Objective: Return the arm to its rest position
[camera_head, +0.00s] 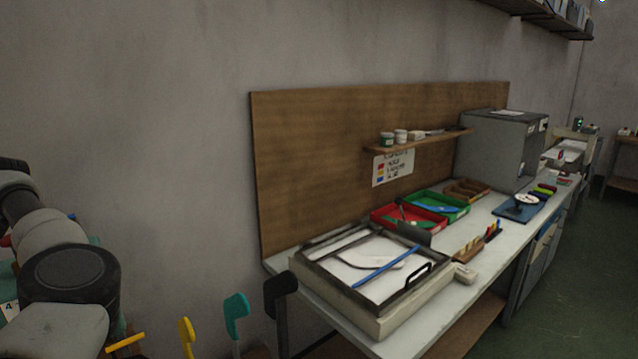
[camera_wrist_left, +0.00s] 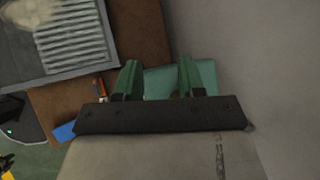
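My left arm (camera_head: 65,270) comes in at the lower left of the head view, and its gripper is hidden there. In the left wrist view my left gripper (camera_wrist_left: 158,78) has its two green fingers apart. A flat teal surface (camera_wrist_left: 207,76) lies beyond them, extending past the right finger, and nothing is clearly pinched between them. My right arm and gripper are not in view.
Foot-shaped boards, teal (camera_head: 236,316), yellow (camera_head: 187,335) and black (camera_head: 280,290), stand upright near my left arm. A workbench (camera_head: 372,347) carries a framed tray (camera_head: 390,322), a red bin (camera_head: 378,217) and a green bin (camera_head: 462,211). Green floor (camera_head: 590,270) lies open at right.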

